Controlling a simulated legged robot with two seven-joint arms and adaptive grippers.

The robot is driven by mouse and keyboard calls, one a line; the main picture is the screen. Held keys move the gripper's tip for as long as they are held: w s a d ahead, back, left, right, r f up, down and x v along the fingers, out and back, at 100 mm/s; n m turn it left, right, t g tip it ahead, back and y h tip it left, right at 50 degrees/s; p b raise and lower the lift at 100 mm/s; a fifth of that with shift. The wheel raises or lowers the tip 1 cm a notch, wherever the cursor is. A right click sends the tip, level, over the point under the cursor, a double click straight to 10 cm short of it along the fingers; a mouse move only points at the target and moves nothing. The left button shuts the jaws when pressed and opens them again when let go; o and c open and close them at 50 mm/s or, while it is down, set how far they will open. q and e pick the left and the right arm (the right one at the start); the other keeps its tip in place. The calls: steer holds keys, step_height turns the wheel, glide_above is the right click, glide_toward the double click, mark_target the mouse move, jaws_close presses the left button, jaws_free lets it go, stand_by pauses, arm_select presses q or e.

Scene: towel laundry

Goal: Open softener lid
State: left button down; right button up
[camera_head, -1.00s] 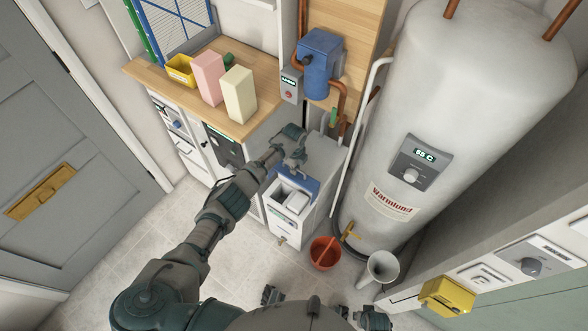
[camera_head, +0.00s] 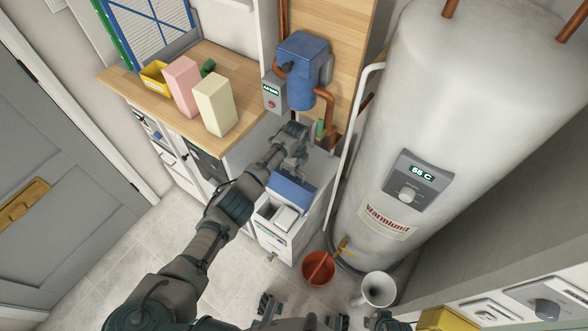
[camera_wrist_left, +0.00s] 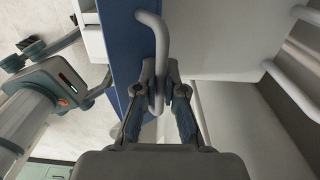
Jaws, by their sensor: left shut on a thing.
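The softener (camera_head: 286,240) is a white box on the floor beside the tank, with its top opening showing. Its blue lid (camera_head: 291,190) stands raised at the back of the opening; its exact angle is hard to tell. My left gripper (camera_head: 296,160) is just behind the lid. In the left wrist view, the blue lid (camera_wrist_left: 132,50) has a grey bar handle (camera_wrist_left: 158,45), and the left gripper (camera_wrist_left: 160,92) is shut on this handle.
A large white tank (camera_head: 450,110) stands right of the softener. A red bucket (camera_head: 318,268) and a white jug (camera_head: 377,290) are on the floor in front. A wooden counter (camera_head: 150,105) with a pink box (camera_head: 184,86) and a cream box (camera_head: 215,105) is at the left.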

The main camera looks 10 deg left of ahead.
arm_select(q)
steer(key=shift+w+d+f, duration=0.1)
steer(key=shift+d, duration=0.25)
arm_select(e)
steer(key=shift+r, duration=0.3)
steer(key=shift+w, duration=0.1)
arm_select(q)
steer(key=c, duration=1.2)
jaws_free()
steer(key=shift+c, duration=0.2)
arm_select(e)
steer(key=shift+d, duration=0.25)
arm_select(q)
steer(key=shift+a, duration=0.15)
arm_select(e)
steer(key=shift+a+r, duration=0.1)
